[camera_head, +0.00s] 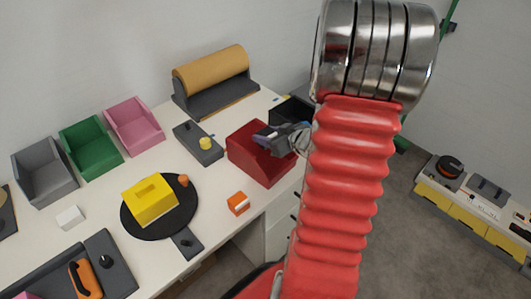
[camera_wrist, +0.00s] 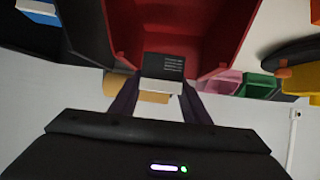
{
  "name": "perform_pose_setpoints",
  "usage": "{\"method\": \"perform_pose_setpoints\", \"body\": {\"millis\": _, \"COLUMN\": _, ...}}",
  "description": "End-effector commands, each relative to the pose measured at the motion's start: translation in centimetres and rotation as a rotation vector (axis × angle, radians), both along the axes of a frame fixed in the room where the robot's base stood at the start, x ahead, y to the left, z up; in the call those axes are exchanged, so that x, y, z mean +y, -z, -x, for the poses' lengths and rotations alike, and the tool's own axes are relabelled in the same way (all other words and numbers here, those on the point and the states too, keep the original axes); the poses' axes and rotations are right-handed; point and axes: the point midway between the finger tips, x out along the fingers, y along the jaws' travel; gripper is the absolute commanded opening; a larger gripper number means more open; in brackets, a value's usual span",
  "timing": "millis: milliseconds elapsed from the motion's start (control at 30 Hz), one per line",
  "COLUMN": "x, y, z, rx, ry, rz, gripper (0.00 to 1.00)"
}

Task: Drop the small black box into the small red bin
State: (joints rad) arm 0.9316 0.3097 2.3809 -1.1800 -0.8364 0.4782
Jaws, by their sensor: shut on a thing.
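The small black box (camera_wrist: 163,67) has a dark face with pale print lines and a white side. It sits between the two fingers of my gripper (camera_wrist: 162,92), which is shut on it. The small red bin (camera_head: 256,168) stands near the table's right edge. Its red walls (camera_wrist: 226,28) spread behind and around the box in the wrist view. In the head view my gripper (camera_head: 272,138) is over the right part of the bin's opening. The box is hard to make out there, and how deep it sits relative to the rim cannot be told.
A black bin (camera_head: 290,107) stands just behind the red bin. A dark control box with a yellow button (camera_head: 207,144) is to its left, and an orange block (camera_head: 238,203) lies in front. Grey, green and pink bins (camera_head: 134,127) line the wall.

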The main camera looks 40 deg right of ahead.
Motion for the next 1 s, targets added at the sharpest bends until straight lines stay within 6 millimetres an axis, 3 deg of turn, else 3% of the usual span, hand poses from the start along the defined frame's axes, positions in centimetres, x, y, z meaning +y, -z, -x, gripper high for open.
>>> {"method": "perform_pose_setpoints", "body": {"millis": 367, "x": -0.02, "y": 0.48, "z": 0.01, "rx": -0.001, "ry": 0.0, "rz": 0.001, "gripper": 0.21}}
{"method": "perform_pose_setpoints", "body": {"millis": 400, "x": -0.02, "y": 0.48, "z": 0.02, "rx": 0.0, "ry": 0.0, "rz": 0.001, "gripper": 0.44}}
{"method": "perform_pose_setpoints", "body": {"millis": 600, "x": -0.03, "y": 0.48, "z": 0.02, "rx": 0.0, "ry": 0.0, "rz": 0.001, "gripper": 0.58}}
{"method": "perform_pose_setpoints", "body": {"millis": 700, "x": -0.04, "y": 0.47, "z": 0.03, "rx": 0.0, "ry": 0.0, "rz": 0.001, "gripper": 0.64}}
{"method": "perform_pose_setpoints", "body": {"millis": 1000, "x": -0.06, "y": 0.4, "z": 0.15, "rx": -0.001, "ry": 0.002, "rz": 0.001, "gripper": 0.64}}
